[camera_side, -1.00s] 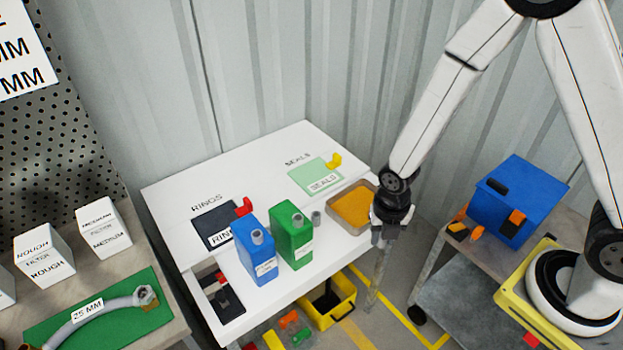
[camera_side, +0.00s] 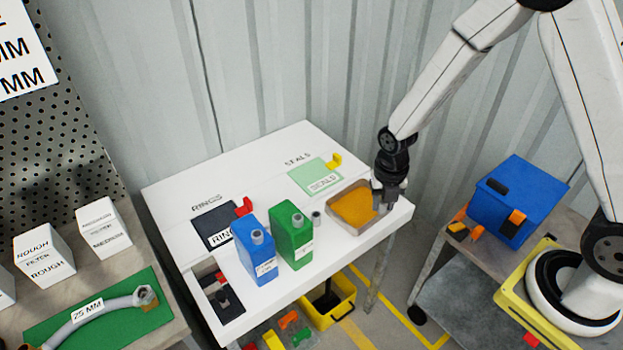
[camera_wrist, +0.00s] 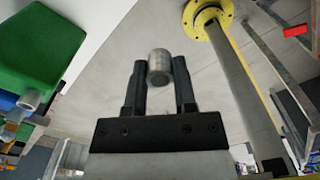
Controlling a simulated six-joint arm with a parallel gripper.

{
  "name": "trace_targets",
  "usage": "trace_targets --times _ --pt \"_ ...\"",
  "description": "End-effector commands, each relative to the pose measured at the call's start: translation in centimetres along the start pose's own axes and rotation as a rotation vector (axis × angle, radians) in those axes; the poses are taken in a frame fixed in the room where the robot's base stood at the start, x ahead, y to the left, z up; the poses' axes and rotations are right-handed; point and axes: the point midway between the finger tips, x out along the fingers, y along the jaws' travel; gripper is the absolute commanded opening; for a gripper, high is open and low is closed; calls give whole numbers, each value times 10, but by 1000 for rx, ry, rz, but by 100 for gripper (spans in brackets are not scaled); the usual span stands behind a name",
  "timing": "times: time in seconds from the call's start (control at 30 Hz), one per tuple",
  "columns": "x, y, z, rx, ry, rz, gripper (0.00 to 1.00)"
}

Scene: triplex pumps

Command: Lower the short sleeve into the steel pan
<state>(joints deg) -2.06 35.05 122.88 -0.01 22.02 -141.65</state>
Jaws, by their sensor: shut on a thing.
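The short sleeve (camera_wrist: 159,66) is a small grey metal cylinder between my gripper's fingertips in the wrist view. My gripper (camera_wrist: 159,82) is shut on it. In the side view, my gripper (camera_side: 382,208) points down at the right end of the steel pan (camera_side: 343,223) and overlaps its right rim. The pan is a shallow square tray holding amber contents (camera_side: 353,204) on the white table. I cannot make out the held sleeve in the side view, nor how high it is over the pan. The pan is not recognisable in the wrist view.
A green container (camera_side: 291,236) and a blue container (camera_side: 257,251) stand left of the pan. A small grey cylinder (camera_side: 316,218) stands between the green one and the pan. The white table's (camera_side: 300,292) right edge is close to my gripper. A yellow bin (camera_side: 329,307) sits below.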

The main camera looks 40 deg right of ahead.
Motion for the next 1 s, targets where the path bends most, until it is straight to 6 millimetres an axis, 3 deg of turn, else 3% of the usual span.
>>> trace_targets --times 0.5,1.0 --pt "26 -9 68 2 1 -1 0" --pt "63 -15 114 0 1 0 0"
